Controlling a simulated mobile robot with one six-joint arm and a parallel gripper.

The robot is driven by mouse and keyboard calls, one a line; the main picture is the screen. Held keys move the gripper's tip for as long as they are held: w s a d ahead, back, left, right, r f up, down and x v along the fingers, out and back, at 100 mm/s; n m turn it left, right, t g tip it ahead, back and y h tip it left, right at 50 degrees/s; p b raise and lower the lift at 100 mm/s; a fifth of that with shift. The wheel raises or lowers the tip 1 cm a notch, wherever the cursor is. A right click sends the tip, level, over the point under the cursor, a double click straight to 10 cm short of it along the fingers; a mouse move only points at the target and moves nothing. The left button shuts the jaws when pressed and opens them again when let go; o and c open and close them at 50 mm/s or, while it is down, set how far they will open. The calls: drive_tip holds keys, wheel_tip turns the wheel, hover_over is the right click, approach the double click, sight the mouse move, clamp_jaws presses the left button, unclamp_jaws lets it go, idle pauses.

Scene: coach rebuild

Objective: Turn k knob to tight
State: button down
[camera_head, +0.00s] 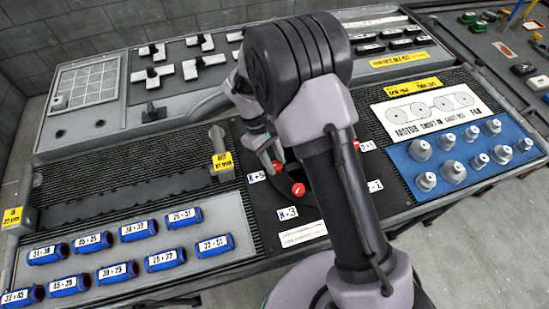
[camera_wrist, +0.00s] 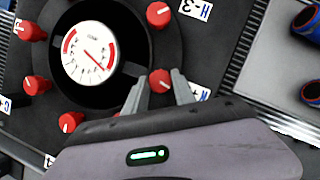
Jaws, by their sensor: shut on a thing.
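My gripper (camera_wrist: 160,88) is shut on a red knob (camera_wrist: 159,77) at the edge of a round black dial housing in the wrist view, one finger on each side of it. A white label (camera_wrist: 201,93) beside this knob is partly covered by a finger and I cannot read it surely. In the head view, my gripper (camera_head: 271,158) reaches down to the same red knob (camera_head: 277,166), largely hidden by the fingers.
Other red knobs ring the gauge, one at the top (camera_wrist: 159,14) and one at the lower left (camera_wrist: 70,122). Blue cylinders (camera_head: 139,230) lie on the left panel. A blue panel (camera_head: 407,163) with several grey knobs is at the right. An upright grey lever (camera_head: 217,140) stands left of my gripper.

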drive_tip(key=m+g+y+p, duration=0.1)
drive_tip(key=m, duration=0.2)
drive_tip(key=shift+w+d+r+m, duration=0.1)
drive_tip(key=shift+m, duration=0.3)
drive_tip(key=m+y+p, duration=0.1)
drive_tip(key=m, duration=0.2)
drive_tip(key=shift+d+m+g, duration=0.1)
drive_tip(key=shift+m+g, duration=0.2)
drive_tip(key=m+y, duration=0.2)
drive_tip(key=m, duration=0.2)
drive_tip(key=shift+d, duration=0.1)
drive_tip(key=shift+m+y+b, duration=0.4)
drive_tip(key=shift+m+y, duration=0.3)
drive_tip(key=shift+m, duration=1.3)
drive_tip(key=c, duration=1.1)
unclamp_jaws()
drive_tip(key=shift+d, duration=0.1)
drive_tip(key=shift+o, duration=0.2)
